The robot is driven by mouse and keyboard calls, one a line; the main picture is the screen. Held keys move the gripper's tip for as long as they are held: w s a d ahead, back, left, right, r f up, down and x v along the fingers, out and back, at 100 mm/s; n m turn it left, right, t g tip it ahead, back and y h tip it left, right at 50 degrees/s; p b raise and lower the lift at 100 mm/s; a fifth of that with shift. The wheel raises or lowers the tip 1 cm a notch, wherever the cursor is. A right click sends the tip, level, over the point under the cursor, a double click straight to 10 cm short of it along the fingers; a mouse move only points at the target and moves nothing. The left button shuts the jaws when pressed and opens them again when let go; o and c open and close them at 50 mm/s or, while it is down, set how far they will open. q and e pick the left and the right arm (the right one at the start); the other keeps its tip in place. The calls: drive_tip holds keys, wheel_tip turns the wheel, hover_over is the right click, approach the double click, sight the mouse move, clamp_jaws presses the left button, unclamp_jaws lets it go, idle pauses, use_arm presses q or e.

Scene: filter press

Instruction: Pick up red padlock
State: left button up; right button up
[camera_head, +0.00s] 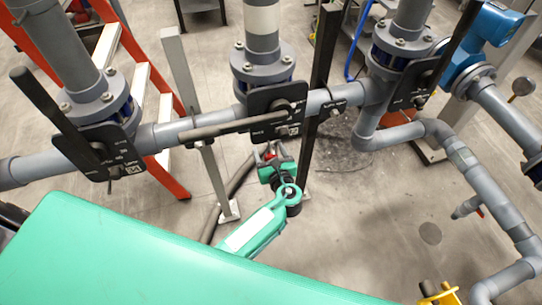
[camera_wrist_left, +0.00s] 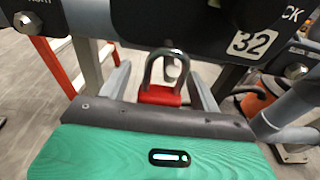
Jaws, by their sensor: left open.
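The red padlock (camera_wrist_left: 160,95) with a grey metal shackle shows in the left wrist view, just below the black valve plate marked 32. Its shackle overlaps the plate's lower edge; I cannot tell whether it passes through a hole. The lower part of the padlock is hidden behind my gripper's dark front edge. My left gripper (camera_wrist_left: 163,82) is open, with one grey finger on each side of the padlock. In the head view the padlock (camera_head: 268,155) is a small red patch under the middle valve, at the end of my left gripper (camera_head: 272,159). My right gripper is not in view.
A grey pipe (camera_head: 165,135) with black valve plates and a long black handle (camera_head: 232,125) runs across above my left gripper. Dark and grey posts stand behind it. An orange ladder (camera_head: 167,178) stands at the left. Grey pipes (camera_head: 488,190) fill the right. Floor between is open.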

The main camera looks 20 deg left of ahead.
use_arm(q)
drive_tip(key=c, duration=1.1)
drive_tip(key=shift+r, duration=0.1)
drive_tip(key=b+v, duration=0.3)
drive_tip(key=v, duration=1.5)
drive_tip(key=shift+s+d, duration=0.1)
drive_tip(key=shift+s, duration=0.05)
drive_tip(key=f+p+v, duration=0.1)
drive_tip(key=p+v, duration=0.1)
drive_tip(key=v, duration=0.4)
drive_tip(key=shift+s+d, duration=0.3)
drive_tip(key=shift+s, duration=0.05)
